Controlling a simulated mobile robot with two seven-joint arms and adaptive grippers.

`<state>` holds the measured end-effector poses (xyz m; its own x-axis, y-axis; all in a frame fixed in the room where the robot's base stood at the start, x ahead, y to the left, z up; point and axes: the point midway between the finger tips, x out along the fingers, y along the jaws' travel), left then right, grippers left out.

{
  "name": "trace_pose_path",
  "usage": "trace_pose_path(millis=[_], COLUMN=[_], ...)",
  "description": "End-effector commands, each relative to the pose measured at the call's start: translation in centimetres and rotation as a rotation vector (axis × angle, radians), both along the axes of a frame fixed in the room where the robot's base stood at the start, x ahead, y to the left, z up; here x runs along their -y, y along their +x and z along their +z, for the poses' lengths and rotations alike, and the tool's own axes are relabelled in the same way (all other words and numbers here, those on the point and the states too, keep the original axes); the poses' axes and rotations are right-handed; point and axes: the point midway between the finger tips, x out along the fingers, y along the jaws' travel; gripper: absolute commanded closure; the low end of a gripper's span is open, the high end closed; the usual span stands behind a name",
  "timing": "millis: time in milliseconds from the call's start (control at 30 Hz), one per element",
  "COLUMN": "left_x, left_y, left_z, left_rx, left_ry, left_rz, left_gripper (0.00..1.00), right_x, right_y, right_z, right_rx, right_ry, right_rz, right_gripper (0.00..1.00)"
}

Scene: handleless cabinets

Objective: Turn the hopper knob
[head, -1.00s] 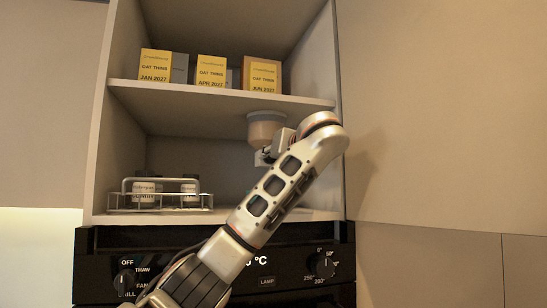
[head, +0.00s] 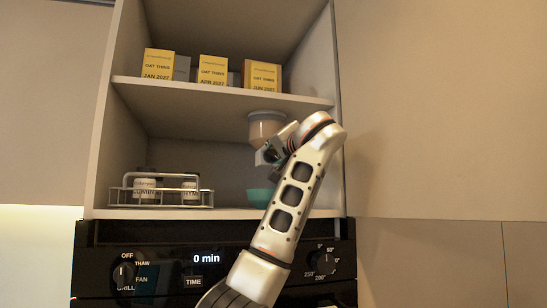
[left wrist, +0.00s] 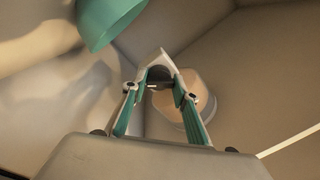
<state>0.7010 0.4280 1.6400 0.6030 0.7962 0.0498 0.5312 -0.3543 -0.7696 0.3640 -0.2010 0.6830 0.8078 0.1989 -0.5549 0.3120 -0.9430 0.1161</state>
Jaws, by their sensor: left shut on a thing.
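The hopper (head: 266,127) is a tan-filled round container under the upper shelf board, in the right part of the cabinet. It also shows in the left wrist view (left wrist: 202,107), behind the right finger. My left gripper (head: 268,155) is just below the hopper. In the left wrist view its teal-padded fingers (left wrist: 160,82) close around a dark round knob (left wrist: 160,74) on the hopper. The knob's angle cannot be told. A teal bowl (head: 259,197) stands on the lower shelf below the hopper, partly behind my arm; it also shows in the left wrist view (left wrist: 103,22). My right gripper is not in view.
Yellow boxes (head: 212,70) stand on the upper shelf (head: 225,94). A wire rack (head: 160,197) with jars stands at the lower left. The cabinet's right wall is close to my arm. An oven panel with knobs (head: 124,273) is below.

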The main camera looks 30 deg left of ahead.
Motion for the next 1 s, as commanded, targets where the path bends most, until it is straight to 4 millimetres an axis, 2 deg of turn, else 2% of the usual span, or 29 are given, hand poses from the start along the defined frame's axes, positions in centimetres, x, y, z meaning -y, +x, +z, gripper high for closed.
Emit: trace_pose_path(millis=[33,600,1000], left_x=[0.14,0.04,-0.03], left_y=[0.24,0.18,0.15], left_z=[-0.43,-0.54,-0.67], left_rx=[-0.042,-0.446,-0.635], left_ry=[0.028,0.372,0.53], left_rz=[-0.003,-0.002,-0.002], left_gripper=[0.93,0.93,0.93], right_x=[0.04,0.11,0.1], right_y=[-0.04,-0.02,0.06], right_z=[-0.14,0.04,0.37], right_rx=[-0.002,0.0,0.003], right_ry=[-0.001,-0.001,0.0], right_rz=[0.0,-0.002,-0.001], right_gripper=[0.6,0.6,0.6])
